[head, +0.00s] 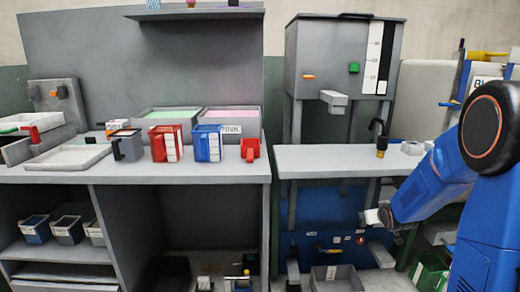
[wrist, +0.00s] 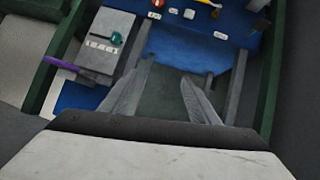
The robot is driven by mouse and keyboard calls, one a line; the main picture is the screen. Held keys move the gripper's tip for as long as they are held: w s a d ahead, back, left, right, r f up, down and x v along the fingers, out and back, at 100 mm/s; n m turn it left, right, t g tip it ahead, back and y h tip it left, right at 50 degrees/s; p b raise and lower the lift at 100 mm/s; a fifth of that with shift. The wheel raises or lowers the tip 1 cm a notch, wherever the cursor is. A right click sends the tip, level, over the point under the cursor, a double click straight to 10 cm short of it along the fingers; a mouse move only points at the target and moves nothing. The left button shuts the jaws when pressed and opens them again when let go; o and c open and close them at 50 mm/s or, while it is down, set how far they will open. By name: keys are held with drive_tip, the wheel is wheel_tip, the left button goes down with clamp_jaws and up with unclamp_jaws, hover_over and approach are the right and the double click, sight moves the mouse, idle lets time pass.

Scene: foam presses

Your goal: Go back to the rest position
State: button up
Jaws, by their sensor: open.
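My gripper (head: 378,217) is at the end of my blue arm at the right of the head view. It hangs in front of the right bench, a little below the level of its top. In the wrist view my gripper (wrist: 152,100) shows two grey fingers spread apart with nothing between them. Past the fingers is a dark gap, with a blue panel (wrist: 185,48) beyond it. No held object shows in either view.
The right bench (head: 320,160) is mostly bare. A grey bin (head: 337,278) and a green crate (head: 430,272) stand low near my arm.

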drive_tip(key=s+a+r+g, duration=0.2)
drive_tip(key=s+a+r, duration=0.4)
drive_tip(key=s, duration=0.4)
drive_tip(key=s+a+r+g, duration=0.1)
drive_tip(key=s+a, duration=0.2)
drive_tip(key=s, duration=0.9)
drive_tip(key=s+a+r+g+y, duration=0.1)
drive_tip(key=s+a+r, duration=0.1)
drive_tip(key=s, duration=1)
drive_tip(key=s+a+r+g, duration=0.2)
drive_tip(key=s+a, duration=0.3)
drive_tip(key=s, duration=0.7)
drive_tip(key=shift+r+m+y, duration=0.15)
drive_tip(key=shift+m+y, duration=0.25)
drive_tip(key=shift+a, duration=0.1)
